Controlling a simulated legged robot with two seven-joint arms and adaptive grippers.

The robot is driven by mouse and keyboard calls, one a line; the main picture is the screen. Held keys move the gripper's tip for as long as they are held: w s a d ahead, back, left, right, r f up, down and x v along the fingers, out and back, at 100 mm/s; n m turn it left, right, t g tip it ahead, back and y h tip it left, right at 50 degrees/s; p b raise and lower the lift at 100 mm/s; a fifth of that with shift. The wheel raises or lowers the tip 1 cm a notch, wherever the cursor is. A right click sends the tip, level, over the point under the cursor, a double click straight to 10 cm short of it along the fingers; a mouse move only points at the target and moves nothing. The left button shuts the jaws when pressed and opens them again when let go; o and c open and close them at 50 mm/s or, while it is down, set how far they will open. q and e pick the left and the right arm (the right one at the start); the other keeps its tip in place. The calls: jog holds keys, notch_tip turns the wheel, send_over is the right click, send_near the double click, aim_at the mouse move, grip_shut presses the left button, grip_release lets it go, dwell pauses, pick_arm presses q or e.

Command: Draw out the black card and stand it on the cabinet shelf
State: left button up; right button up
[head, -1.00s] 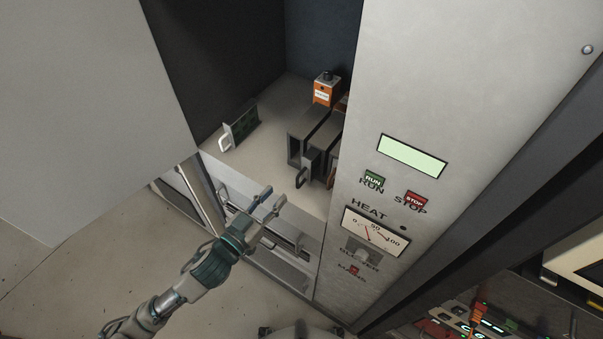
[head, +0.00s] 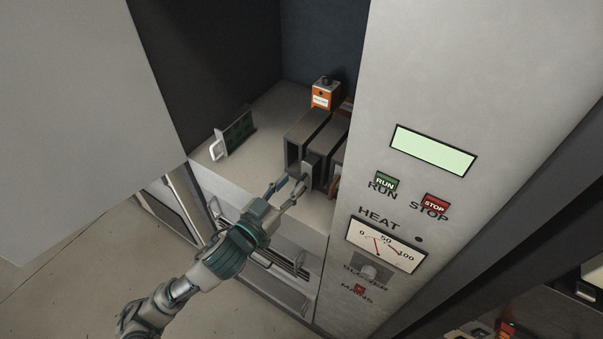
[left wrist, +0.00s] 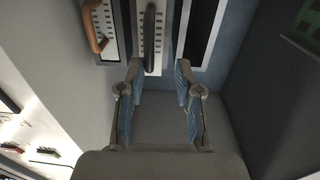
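The black card (head: 313,164) sits in a slot of the open-fronted rack (head: 291,151) on the cabinet shelf (head: 210,178). Its dark handle (left wrist: 150,38) points toward my left gripper in the left wrist view. My left gripper (head: 288,187) is just in front of the rack, open and empty. In the left wrist view the gripper's blue-padded fingers (left wrist: 157,72) are spread, with the handle lined up between them, seemingly just beyond the tips. In the head view the gripper partly hides the handle. My right gripper is not in view.
A green card with a white handle (head: 234,134) stands upright on the shelf, left of the rack. A brown handle (left wrist: 95,28) is beside the black one. An orange box (head: 325,94) stands behind the rack. The control panel (head: 440,100) borders the right; shelf room is free at left.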

aim_at(303, 176)
pick_arm(q)
jog(key=w+d, duration=0.4)
jog(key=d, duration=0.1)
jog(key=shift+w+d, duration=0.2)
jog(key=shift+d, duration=0.1)
jog(key=shift+w+a, duration=0.1)
jog(key=shift+a, duration=0.65)
jog(key=c, duration=0.5)
jog(key=shift+d+r, duration=0.1)
jog(key=shift+d, duration=0.05)
grip_shut()
jog(key=shift+d, duration=0.3)
jog(key=shift+p+v, duration=0.3)
jog(key=shift+v, duration=0.8)
